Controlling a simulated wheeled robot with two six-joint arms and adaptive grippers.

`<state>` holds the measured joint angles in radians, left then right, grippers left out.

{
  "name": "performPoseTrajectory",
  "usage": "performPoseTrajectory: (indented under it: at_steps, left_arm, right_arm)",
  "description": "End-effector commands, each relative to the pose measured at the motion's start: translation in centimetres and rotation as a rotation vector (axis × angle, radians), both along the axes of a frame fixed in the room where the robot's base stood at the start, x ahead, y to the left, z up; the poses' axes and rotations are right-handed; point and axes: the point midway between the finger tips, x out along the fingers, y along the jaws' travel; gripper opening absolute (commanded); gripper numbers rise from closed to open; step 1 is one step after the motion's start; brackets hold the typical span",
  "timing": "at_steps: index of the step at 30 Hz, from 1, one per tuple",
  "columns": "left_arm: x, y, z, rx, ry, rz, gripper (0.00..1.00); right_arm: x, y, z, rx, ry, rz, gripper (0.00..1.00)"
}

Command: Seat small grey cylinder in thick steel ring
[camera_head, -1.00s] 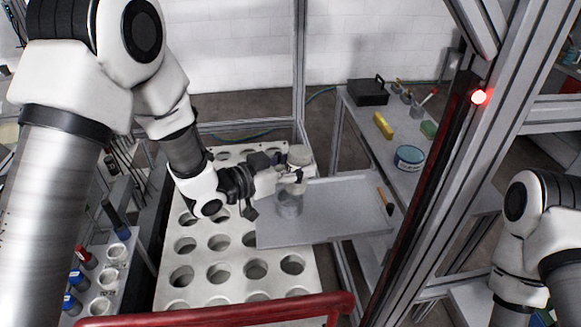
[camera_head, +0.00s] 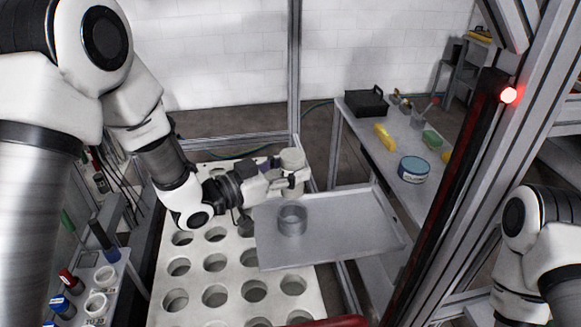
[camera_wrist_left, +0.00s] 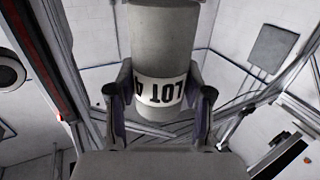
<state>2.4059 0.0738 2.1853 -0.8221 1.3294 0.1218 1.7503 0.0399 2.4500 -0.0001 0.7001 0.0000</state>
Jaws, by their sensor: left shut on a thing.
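The small grey cylinder (camera_head: 292,162) is upright in the grip of my left gripper (camera_head: 296,181). In the left wrist view the cylinder (camera_wrist_left: 166,45) fills the space between the two fingers (camera_wrist_left: 160,108), with a white "LOT" label band around it. The thick steel ring (camera_head: 292,220) stands on the grey tray (camera_head: 340,245), toward its left side. The cylinder is above and slightly behind the ring in the head view, apart from it. The ring's opening is visible and looks empty. My right gripper is out of view; only part of its arm shows at the right edge.
A white rack with round holes (camera_head: 234,274) lies left of and below the tray. A side bench (camera_head: 392,150) behind the tray holds a black box (camera_head: 366,103), a blue tin (camera_head: 413,169) and a yellow item (camera_head: 384,136). A gantry post (camera_head: 455,200) stands at the right.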

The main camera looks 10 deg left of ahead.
Motion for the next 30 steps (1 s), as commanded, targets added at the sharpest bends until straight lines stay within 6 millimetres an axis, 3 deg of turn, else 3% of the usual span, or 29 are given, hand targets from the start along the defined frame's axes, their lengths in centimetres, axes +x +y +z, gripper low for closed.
performPoseTrajectory:
  at_steps: [12, 30]
  left_arm:
    - [0.0, 0.0, -4.7, -0.001, -0.001, 0.000, 0.00]
    - [0.0, 0.0, -4.9, 0.000, -0.001, 0.000, 0.00]
  right_arm:
    - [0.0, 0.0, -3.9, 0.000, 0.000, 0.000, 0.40]
    - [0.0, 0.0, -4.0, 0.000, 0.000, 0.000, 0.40]
